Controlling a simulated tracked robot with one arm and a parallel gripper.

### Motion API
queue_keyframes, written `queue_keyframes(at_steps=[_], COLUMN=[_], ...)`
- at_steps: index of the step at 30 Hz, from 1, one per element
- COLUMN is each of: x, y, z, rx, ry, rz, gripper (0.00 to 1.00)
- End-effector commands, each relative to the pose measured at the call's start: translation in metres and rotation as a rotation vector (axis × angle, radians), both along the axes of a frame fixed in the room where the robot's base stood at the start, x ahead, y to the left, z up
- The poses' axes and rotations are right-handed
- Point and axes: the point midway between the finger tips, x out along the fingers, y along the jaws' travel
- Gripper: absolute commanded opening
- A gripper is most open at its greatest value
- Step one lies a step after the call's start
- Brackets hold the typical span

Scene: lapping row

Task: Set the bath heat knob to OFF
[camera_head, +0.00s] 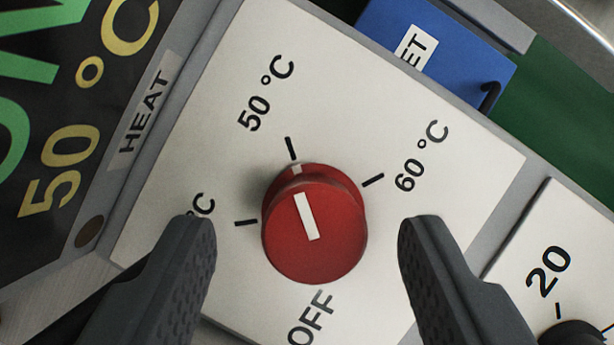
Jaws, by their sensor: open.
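The bath heat knob (335,250) is red and round, with a white pointer line on its face. It sits on a white dial plate (215,165) that appears tilted in the picture. The pointer is directed up and slightly left, at the 50 °C tick. The 60 °C mark is at upper right, and OFF is below the knob, partly cut by the frame edge. A mark at left is mostly hidden by my left finger. My gripper (308,228) is open, with one dark finger on each side of the knob and a visible gap to both.
A dark display (50,110) at left reads 50 °C in yellow, beside a HEAT label (148,110). A blue block (440,50) with a partly readable label is at the top. Another white dial plate (565,235) marked 20, with a black knob (572,333), is at lower right.

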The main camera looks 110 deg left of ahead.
Motion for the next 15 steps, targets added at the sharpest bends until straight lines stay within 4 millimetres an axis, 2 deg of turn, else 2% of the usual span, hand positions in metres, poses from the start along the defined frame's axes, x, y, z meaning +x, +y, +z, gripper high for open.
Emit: queue_keyframes(at_steps=[6, 13, 14, 15], x=[0.0007, 0.0011, 0.0009, 0.001], y=[-0.0044, -0.0041, -0.004, -0.0039], z=[-0.0103, -0.0109, -0.011, -0.011], rx=[-0.001, 0.0, 0.0, -0.001], ry=[0.002, 0.001, 0.001, 0.002], rz=[0.0, 0.001, 0.001, 0.001], gripper=[0.51, 0.51, 0.48, 0.37])
